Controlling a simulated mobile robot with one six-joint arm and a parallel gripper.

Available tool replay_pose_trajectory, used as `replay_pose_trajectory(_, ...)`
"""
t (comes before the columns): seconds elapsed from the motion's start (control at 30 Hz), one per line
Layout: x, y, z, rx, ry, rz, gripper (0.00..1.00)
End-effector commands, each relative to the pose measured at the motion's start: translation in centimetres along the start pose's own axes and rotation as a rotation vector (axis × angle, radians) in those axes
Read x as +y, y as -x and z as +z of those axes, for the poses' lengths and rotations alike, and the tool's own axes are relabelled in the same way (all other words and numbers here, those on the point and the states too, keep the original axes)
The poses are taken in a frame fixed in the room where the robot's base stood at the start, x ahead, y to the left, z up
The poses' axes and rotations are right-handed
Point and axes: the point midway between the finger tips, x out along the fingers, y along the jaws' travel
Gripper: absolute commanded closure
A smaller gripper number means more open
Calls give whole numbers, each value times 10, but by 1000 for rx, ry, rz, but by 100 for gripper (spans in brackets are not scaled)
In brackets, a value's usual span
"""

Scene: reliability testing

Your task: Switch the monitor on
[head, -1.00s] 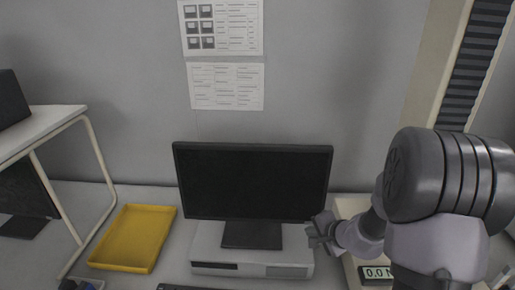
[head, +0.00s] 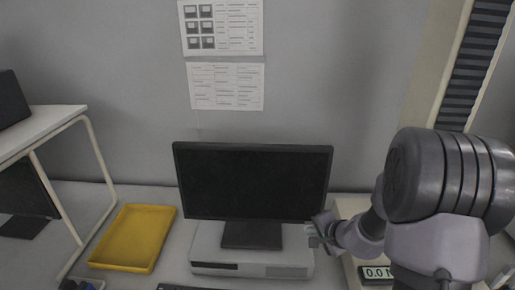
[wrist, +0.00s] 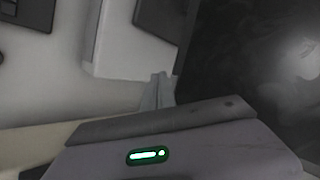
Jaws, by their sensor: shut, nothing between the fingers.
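The monitor (head: 252,182) stands upright on a light flat computer case (head: 215,256), and its screen is dark. In the wrist view the dark screen (wrist: 250,70) fills the right side. My gripper (head: 315,229) is at the monitor's lower right corner, in front of or beside it; I cannot tell if it touches. In the wrist view my gripper's fingertips (wrist: 160,78) are together with nothing between them, close to the screen's edge. The power button is not clearly visible. A green light glows on my wrist.
A yellow tray (head: 105,262) lies on the table to the left, beside a white-framed stand (head: 95,150). A device with a numeric display (head: 377,273) sits under my arm at right. A keyboard edge shows at the bottom. Paper sheets hang on the wall.

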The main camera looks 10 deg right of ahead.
Motion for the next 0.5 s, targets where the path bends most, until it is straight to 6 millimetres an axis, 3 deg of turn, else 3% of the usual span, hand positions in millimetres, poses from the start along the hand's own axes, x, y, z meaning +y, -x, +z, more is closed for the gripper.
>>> replay_pose_trajectory(0.5,-5,-6,-5,0,-1,0,100)
